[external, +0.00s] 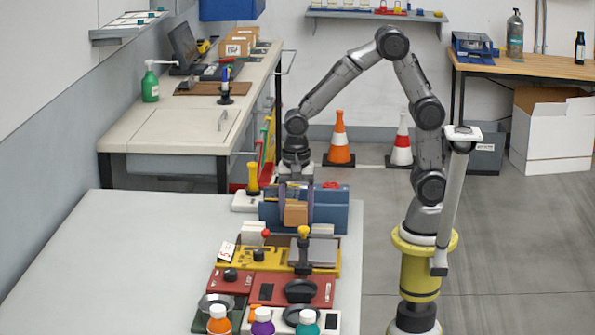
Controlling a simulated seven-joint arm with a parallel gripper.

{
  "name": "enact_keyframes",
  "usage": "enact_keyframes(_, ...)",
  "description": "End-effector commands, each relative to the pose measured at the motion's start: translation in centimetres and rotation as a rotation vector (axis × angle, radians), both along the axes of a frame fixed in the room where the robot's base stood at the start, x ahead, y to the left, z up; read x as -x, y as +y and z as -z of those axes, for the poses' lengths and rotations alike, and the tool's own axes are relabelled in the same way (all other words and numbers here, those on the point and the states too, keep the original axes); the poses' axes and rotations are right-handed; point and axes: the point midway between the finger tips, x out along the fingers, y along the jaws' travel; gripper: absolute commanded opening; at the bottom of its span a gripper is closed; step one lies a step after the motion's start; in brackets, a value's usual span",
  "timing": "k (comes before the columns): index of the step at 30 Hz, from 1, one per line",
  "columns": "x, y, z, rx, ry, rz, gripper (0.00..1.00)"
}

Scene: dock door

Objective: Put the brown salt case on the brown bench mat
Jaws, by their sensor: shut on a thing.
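The brown salt case (295,213) is a small tan-brown block at the right part of the near table, in front of a blue case. My gripper (296,203) points down over it, with a finger at each side, and is shut on it. Whether the salt case touches what lies beneath cannot be told. A flat brown mat (196,89) lies on the far white bench at the back left, well away from my gripper. A dark upright tool stands at its right end.
The blue case (330,217) stands close beside and behind my gripper. Yellow and red devices (262,285) with knobs crowd the near table's right side. Its left side is clear. On the far bench are a green bottle (150,85), a laptop and cardboard boxes (236,47).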

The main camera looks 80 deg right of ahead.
Motion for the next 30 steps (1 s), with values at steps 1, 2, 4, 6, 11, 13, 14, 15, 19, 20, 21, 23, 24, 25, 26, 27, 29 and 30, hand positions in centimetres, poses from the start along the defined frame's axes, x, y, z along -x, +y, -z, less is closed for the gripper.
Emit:
enact_keyframes(1, -0.5, 0.1, 0.7, 0.0, 0.002, 0.0, 0.05)
enact_keyframes(2, -0.8, 0.1, 1.1, 0.0, 0.002, 0.0, 0.05)
enact_keyframes(4, -1.3, 0.1, 1.5, 0.0, 0.0, 0.0, 0.05)
enact_keyframes(6, -1.6, 0.2, 1.8, 0.0, -0.001, 0.0, 0.05)
enact_keyframes(11, -2.1, 0.2, 3.4, 0.0, 0.003, 0.0, 0.05)
enact_keyframes(13, -2.1, 0.2, 4.4, 0.0, 0.003, 0.0, 0.05)
enact_keyframes(14, -2.1, 0.2, 4.8, 0.0, 0.002, 0.0, 0.05)
enact_keyframes(15, -2.1, 0.2, 5.1, 0.0, 0.002, 0.0, 0.05)
enact_keyframes(19, -2.1, 0.2, 5.6, 0.0, -0.001, 0.0, 0.05)
enact_keyframes(20, -2.1, 0.2, 5.6, 0.0, -0.001, 0.0, 0.05)
enact_keyframes(21, -2.1, 0.2, 5.6, 0.0, -0.002, 0.0, 0.05)
enact_keyframes(23, -2.1, 0.2, 5.6, 0.0, -0.002, 0.0, 0.05)
enact_keyframes(24, -2.1, 0.2, 5.6, 0.0, -0.002, 0.0, 0.05)
enact_keyframes(25, -2.1, 0.2, 5.6, 0.0, -0.002, 0.0, 0.05)
enact_keyframes(26, -2.1, 0.2, 5.6, 0.0, -0.001, 0.0, 0.05)
enact_keyframes(27, -2.1, 0.2, 5.7, 0.0, -0.001, 0.0, 0.05)
enact_keyframes(29, -2.1, 0.2, 5.9, 0.0, 0.0, 0.0, 0.05)
enact_keyframes(30, -2.1, 0.2, 5.9, 0.0, -0.001, 0.0, 0.72)
